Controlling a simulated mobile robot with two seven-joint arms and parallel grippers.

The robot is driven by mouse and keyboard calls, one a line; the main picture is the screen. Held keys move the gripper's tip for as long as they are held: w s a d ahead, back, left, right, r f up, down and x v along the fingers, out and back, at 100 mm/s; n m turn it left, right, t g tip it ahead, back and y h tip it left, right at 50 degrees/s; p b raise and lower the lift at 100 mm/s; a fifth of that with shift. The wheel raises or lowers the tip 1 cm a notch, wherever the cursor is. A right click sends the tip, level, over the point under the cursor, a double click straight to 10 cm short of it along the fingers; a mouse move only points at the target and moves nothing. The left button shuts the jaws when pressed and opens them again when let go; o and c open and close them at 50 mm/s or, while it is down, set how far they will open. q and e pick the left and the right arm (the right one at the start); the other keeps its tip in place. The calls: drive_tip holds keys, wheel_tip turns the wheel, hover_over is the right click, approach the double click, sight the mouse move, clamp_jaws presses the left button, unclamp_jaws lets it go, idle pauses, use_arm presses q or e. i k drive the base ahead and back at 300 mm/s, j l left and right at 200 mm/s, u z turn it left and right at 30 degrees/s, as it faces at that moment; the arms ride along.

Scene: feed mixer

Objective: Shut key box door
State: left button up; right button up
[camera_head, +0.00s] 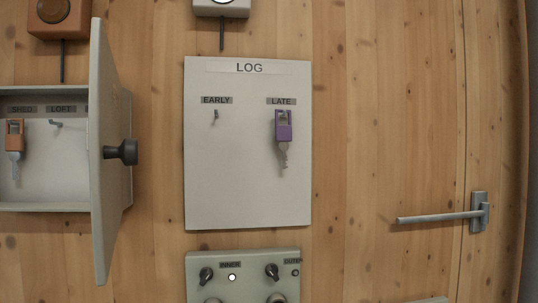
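The key box (45,203) is mounted on the wooden wall at the left, partly cut off by the picture's edge. Its pale grey-green door (103,215) stands open, swung out toward me and seen almost edge-on. A dark round knob (122,152) sticks out to the right from the door's outer face. Inside, an orange-tagged key (15,140) hangs under the label SHED, and the hook (56,123) under LOFT is empty. The door hides the right part of the inside. Neither of my grippers is in view.
A white LOG board (248,190) hangs right of the box, with a purple-tagged key (284,128) under LATE and an empty EARLY hook (215,116). Below is a panel with knobs (243,262). A grey lever handle (440,217) is at the right. Bare wood lies between.

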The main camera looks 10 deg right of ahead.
sight(106, 151)
drive_tip(key=l+u, duration=0.5)
drive_tip(key=u, duration=0.2)
drive_tip(key=k+l+u, duration=0.1)
drive_tip(key=l+u, duration=0.25)
drive_tip(key=k+u, duration=0.55)
drive_tip(key=k+l+z, duration=0.1)
drive_tip(key=z, duration=0.35)
drive_tip(key=k+l+z, duration=0.2)
drive_tip(key=z, duration=0.25)
drive_tip(key=k+l+z, duration=0.15)
drive_tip(key=z, duration=0.35)
drive_tip(key=l, duration=0.1)
